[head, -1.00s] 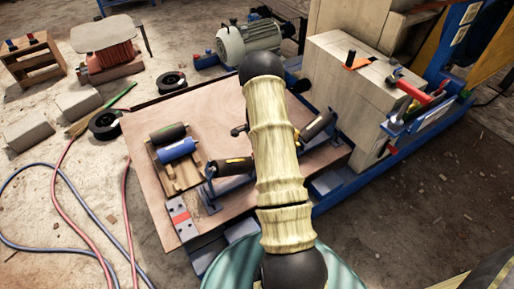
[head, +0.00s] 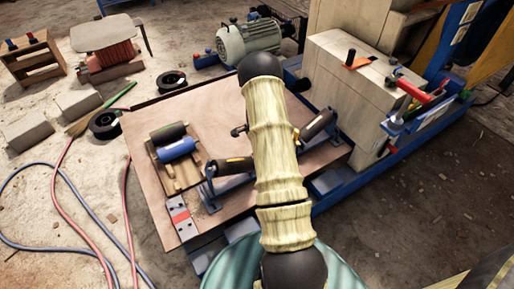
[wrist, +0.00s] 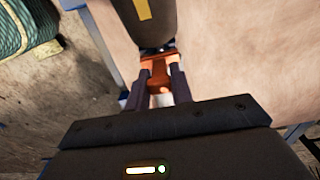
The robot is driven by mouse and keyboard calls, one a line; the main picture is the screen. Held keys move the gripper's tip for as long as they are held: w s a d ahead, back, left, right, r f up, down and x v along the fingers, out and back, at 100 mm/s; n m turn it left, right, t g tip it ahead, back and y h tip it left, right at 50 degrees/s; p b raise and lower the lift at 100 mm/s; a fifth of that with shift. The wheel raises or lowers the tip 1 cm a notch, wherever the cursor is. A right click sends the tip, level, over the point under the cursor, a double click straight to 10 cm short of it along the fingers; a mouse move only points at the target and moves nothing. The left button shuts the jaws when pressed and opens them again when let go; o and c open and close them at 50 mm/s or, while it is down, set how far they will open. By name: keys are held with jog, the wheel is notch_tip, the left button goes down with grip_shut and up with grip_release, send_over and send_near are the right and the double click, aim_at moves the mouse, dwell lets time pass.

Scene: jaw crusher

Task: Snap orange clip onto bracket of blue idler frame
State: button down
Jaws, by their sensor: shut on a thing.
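The blue idler frame (head: 213,191) stands on the plywood board, with dark rollers bearing yellow stripes. One roller (head: 235,166) shows left of my arm and another (head: 318,125) to the right; my arm hides the middle of the frame. In the wrist view my gripper (wrist: 160,80) is shut on the orange clip (wrist: 158,70). The clip sits right at the near end of a dark yellow-striped roller (wrist: 146,22), by a small dark bracket part (wrist: 158,50). I cannot tell whether the clip is seated on it. My gripper is hidden in the head view.
The plywood board (head: 150,205) has a wooden cradle with a black roller (head: 170,133) and a blue roller (head: 176,149). A grey plate with a red patch (head: 180,217) lies at its front edge. A pale block (head: 350,100) stands right; hoses (head: 62,172) cross the floor left.

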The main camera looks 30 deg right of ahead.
jog(key=shift+f+b, duration=0.35)
jog(key=shift+f, duration=0.35)
jog(key=c, duration=1.1)
grip_release()
jog(key=shift+c, duration=0.2)
jog(key=shift+r, duration=0.15)
notch_tip(320, 180, up, 17)
jog(key=p, duration=0.4)
